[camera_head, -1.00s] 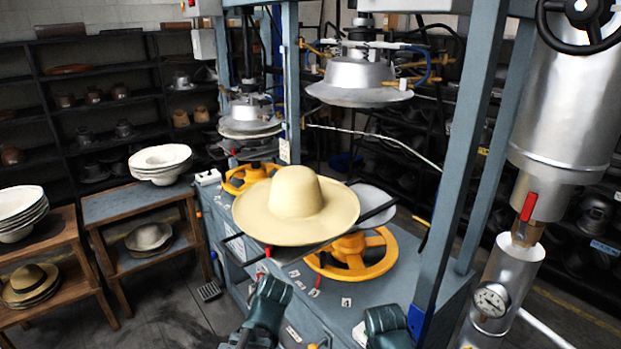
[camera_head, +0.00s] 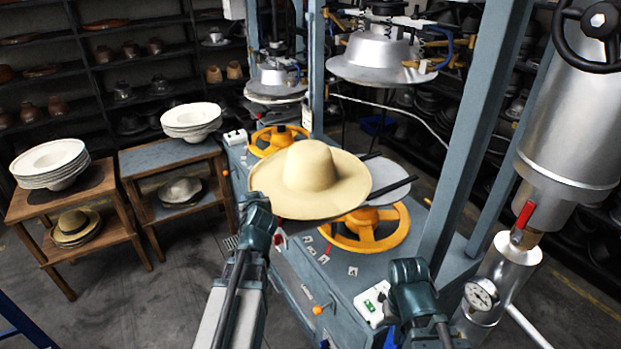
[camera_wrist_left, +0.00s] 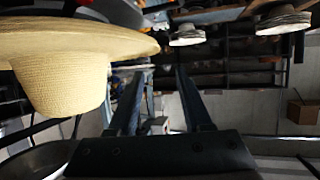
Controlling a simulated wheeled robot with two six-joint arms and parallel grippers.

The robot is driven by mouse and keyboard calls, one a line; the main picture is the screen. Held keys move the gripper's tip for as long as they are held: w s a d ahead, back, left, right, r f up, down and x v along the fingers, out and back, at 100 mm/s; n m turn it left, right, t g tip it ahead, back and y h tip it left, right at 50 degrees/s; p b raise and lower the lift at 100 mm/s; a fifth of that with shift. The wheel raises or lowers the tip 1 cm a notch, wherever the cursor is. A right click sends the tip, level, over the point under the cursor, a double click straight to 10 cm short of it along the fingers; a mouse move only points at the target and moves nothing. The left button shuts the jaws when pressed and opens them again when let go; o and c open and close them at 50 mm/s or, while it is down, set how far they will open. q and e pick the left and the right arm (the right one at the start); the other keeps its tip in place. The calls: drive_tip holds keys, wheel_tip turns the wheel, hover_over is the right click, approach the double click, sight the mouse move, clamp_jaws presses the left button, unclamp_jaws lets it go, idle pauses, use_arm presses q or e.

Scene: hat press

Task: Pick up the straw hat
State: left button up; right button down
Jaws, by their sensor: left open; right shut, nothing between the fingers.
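The straw hat (camera_head: 310,178), pale and wide-brimmed, sits crown up on the middle press, above an orange handwheel (camera_head: 365,230). My left gripper (camera_head: 253,200) is at the near left edge of the brim in the head view. In the left wrist view its two fingers (camera_wrist_left: 158,78) are open with nothing between them, and the hat (camera_wrist_left: 65,85) is beside them on the left. I cannot tell whether a finger touches the brim. My right gripper (camera_head: 408,268) is shut and empty, to the right of and nearer than the hat, over the press table.
A silver press head (camera_head: 383,55) hangs above and behind the hat. A blue-grey post (camera_head: 470,130) and a silver cylinder (camera_head: 580,130) stand to the right. Wooden tables (camera_head: 130,235) with stacked hats are at left. Open floor lies between the tables and the press.

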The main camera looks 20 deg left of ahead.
sight(250, 189)
use_arm(q)
drive_tip(key=shift+f+b+x, duration=0.15)
drive_tip(key=shift+b+x, duration=0.9)
drive_tip(key=shift+x, duration=1.7)
drive_tip(key=shift+f+b+x, duration=0.15)
drive_tip(key=shift+b+x, duration=0.85)
drive_tip(key=shift+x, duration=1.8)
drive_tip(key=shift+s+d, duration=0.1)
drive_tip(key=shift+d, duration=0.1)
clamp_jaws()
